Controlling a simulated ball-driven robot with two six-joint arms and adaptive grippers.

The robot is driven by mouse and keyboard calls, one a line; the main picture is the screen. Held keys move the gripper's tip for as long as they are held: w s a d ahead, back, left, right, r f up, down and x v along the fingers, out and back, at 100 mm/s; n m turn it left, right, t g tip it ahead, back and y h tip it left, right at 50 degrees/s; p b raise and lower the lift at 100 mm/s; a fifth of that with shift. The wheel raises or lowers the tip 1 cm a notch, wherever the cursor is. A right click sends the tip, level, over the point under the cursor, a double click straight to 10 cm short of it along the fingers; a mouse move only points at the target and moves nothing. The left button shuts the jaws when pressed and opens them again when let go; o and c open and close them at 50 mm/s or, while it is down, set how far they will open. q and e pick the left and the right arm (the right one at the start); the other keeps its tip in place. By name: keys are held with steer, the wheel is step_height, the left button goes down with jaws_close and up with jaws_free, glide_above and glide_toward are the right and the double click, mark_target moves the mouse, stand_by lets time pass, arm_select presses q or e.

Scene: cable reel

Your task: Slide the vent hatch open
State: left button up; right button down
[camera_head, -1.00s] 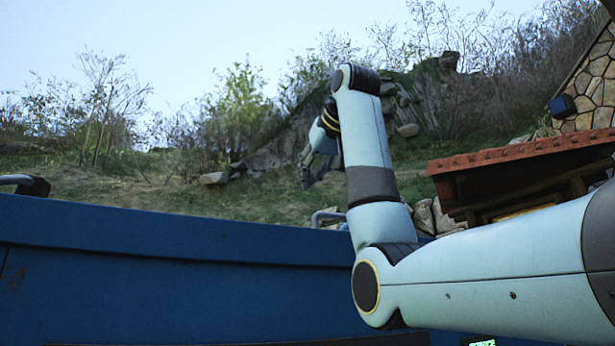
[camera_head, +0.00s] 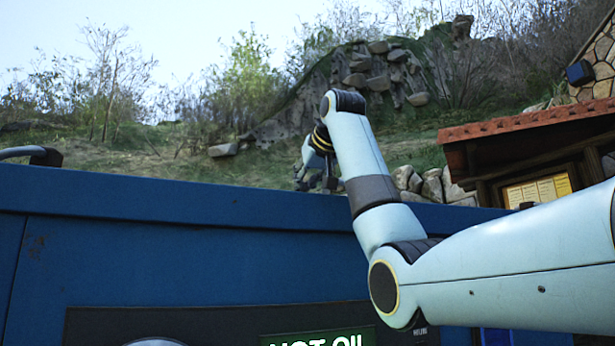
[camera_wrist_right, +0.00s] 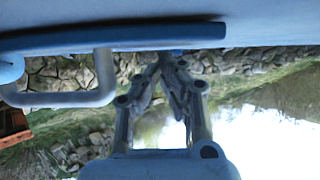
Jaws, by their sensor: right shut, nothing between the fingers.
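The blue cabinet (camera_head: 180,235) fills the lower left of the head view. My right gripper (camera_head: 314,184) is small there, pointing down at the cabinet's top edge. In the right wrist view, which is upside down, its fingers (camera_wrist_right: 170,62) meet at the tips, shut and empty. The tips are close to a dark blue raised edge (camera_wrist_right: 120,37); I cannot tell whether they touch it. A grey bar handle (camera_wrist_right: 60,99) is left of the fingers, apart from them. I cannot tell which part is the vent hatch. My left gripper is not in view.
A dark panel with a green sign (camera_head: 318,337) is on the cabinet front. Another grey handle (camera_head: 25,152) stands on the cabinet top at far left. A red-roofed shelter (camera_head: 530,125) stands behind at right. Open air lies above the cabinet.

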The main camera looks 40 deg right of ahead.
steer(key=shift+w+f, duration=0.1)
stand_by(0.5)
steer(key=shift+s+d, duration=0.2)
steer(key=shift+d, duration=0.6)
steer(key=shift+s+d, duration=0.2)
steer(key=shift+d, duration=0.6)
steer(key=shift+s+d, duration=0.9)
steer(key=shift+d, duration=2.75)
steer(key=shift+s+d, duration=0.85)
steer(key=shift+d, duration=2.75)
steer(key=shift+s+d, duration=0.9)
steer(key=shift+d, duration=2.75)
steer(key=shift+w+a+r, duration=0.15)
steer(key=shift+a+r, duration=0.35)
steer(key=shift+r, duration=0.3)
steer(key=shift+w+a+r, duration=0.1)
steer(key=shift+a+r, duration=0.4)
steer(key=shift+r, duration=0.25)
